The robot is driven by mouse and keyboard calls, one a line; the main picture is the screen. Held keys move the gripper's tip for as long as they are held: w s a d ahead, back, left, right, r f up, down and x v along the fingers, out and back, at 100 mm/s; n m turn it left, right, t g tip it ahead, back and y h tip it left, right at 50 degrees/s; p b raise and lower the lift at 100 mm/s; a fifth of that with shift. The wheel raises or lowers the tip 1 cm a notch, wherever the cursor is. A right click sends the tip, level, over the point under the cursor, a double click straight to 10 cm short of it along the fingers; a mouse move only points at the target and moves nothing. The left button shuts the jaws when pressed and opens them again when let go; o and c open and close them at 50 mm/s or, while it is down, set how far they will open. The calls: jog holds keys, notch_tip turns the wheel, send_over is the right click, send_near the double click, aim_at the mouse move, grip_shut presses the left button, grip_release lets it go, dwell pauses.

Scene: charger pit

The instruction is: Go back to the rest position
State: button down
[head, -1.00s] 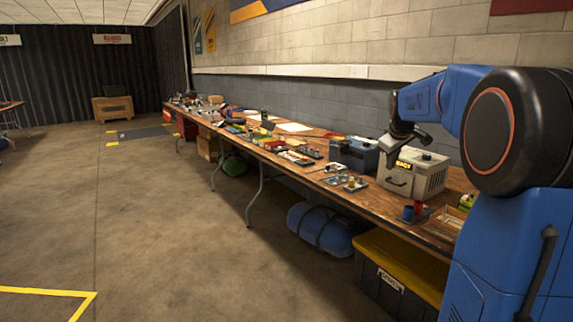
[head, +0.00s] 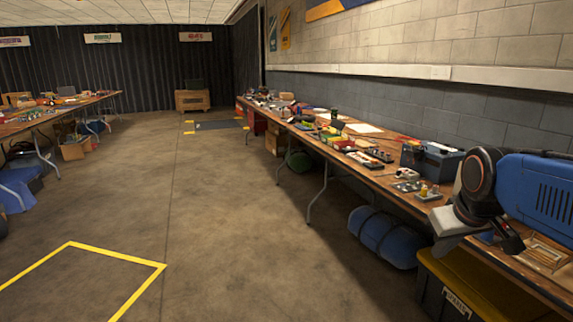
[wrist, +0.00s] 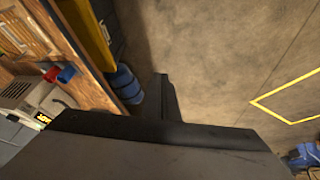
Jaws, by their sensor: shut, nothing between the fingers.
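My gripper (head: 511,240) is low at the right of the head view, in front of the long workbench (head: 345,172) and beside its near edge. In the wrist view my gripper (wrist: 163,88) fills the bottom as a dark shape, with its fingers pointing up the picture over bare floor. It is shut and empty, and touches nothing that I can see. My blue arm link stands behind it in the head view and hides part of the bench. The wrist view shows a pale box with a yellow label (wrist: 42,121) on the bench at left.
A yellow-lidded black bin (head: 447,298) and a blue rolled bag (head: 384,237) are under the bench. Small parts and a blue-grey toolbox (head: 440,162) lie on it. Another bench (head: 60,108) stands at far left. The floor between, with a yellow marking (head: 120,257), is clear.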

jog(key=s+a+f, duration=0.2)
jog(key=s+f, duration=0.2)
jog(key=s, duration=0.3)
jog(key=s+a+f+m+y, duration=0.1)
jog(key=s+a+f, duration=0.2)
jog(key=s+f, duration=0.2)
jog(key=shift+s+a+g, duration=0.25)
jog(key=shift+s+g, duration=0.05)
jog(key=shift+s, duration=0.6)
